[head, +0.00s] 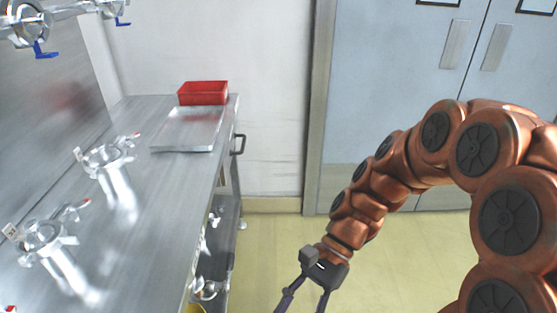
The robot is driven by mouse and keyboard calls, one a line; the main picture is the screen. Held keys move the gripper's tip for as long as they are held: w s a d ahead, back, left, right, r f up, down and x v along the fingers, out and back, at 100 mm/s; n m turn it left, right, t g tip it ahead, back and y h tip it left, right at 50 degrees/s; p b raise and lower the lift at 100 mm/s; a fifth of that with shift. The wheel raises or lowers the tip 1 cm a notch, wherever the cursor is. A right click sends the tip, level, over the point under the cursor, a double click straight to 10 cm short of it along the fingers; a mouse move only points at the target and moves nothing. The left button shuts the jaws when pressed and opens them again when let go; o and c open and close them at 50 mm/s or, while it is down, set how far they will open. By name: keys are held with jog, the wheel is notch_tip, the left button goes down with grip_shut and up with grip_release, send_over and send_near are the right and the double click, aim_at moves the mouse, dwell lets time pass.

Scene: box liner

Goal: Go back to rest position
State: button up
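My gripper (304,300) is at the bottom centre of the head view, at the end of my copper-coloured arm. It points down over the yellowish floor, to the right of the steel counter and apart from it. Its two dark fingers are spread, with floor showing between them and nothing held in the visible part. The fingertips run to the lower edge of the picture.
A steel counter (150,195) fills the left side. On it are a red bin (203,93), a metal tray (188,130) and two metal fittings. Grey double doors (400,70) stand behind my arm. The floor (275,240) between counter and arm is clear.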

jog(key=s+d+r+n+t+h, duration=0.1)
jog(key=s+d+n+t+h, duration=0.3)
jog(key=d, duration=0.4)
jog(key=s+d+r+n+t+h, duration=0.1)
jog(key=s+d+n+h, duration=0.3)
jog(key=d, duration=0.3)
notch_tip(320, 180, up, 13)
jog(key=w+n+t+y+p, duration=0.1)
jog(key=p, duration=1.1)
